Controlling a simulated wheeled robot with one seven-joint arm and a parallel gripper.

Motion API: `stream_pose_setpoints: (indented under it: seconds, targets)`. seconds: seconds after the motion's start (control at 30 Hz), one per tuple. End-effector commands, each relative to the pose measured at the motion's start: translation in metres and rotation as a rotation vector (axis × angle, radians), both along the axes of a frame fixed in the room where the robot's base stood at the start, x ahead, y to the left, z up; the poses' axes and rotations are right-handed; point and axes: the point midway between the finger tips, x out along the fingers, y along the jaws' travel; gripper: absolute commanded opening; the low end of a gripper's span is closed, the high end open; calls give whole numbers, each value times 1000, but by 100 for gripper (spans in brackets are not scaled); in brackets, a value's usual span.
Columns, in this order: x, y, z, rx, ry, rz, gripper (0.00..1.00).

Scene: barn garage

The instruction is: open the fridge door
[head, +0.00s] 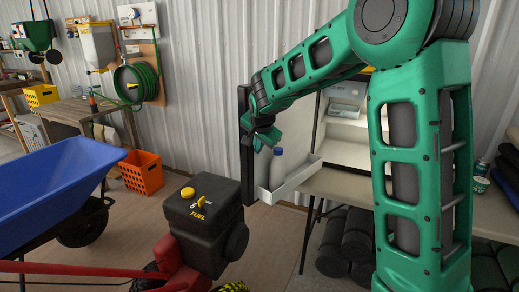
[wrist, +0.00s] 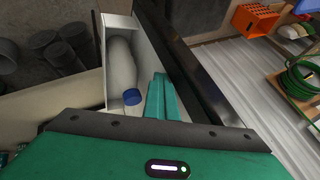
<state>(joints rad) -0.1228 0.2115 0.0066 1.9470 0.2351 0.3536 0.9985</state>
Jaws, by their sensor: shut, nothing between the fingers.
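The fridge stands on a bench behind my arm, and its pale interior (head: 345,130) shows in the head view. Its door (head: 246,165) stands open, swung out to the left, with a dark edge and a white inner door shelf (head: 290,182) holding a bottle (head: 277,168). My gripper (head: 268,138) is at the inner side of the door, just above the bottle. In the wrist view my shut, empty fingers (wrist: 163,98) lie between the bottle (wrist: 122,68) with its blue cap and the dark door edge (wrist: 188,65). Whether they touch the door I cannot tell.
A black fuel engine (head: 203,218) on a red machine stands in front of the door. A blue wheelbarrow (head: 55,190) is at the left, with an orange crate (head: 141,172) behind it. Dark rolls (head: 345,240) lie under the bench.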

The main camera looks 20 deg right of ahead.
Motion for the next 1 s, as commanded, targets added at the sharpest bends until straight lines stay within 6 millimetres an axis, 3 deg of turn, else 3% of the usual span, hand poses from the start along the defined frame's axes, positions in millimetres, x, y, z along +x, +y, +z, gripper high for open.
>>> stream_pose_setpoints:
  seconds: [0.07,0.2,0.6,1.0]
  targets:
    - [-5,3,2,4,-9,12,0]
    - [-25,-11,2,1,-2,3,0]
    - [-73,-9,64,-1,-1,-6,0]
    - [-88,-9,81,-4,6,-8,0]
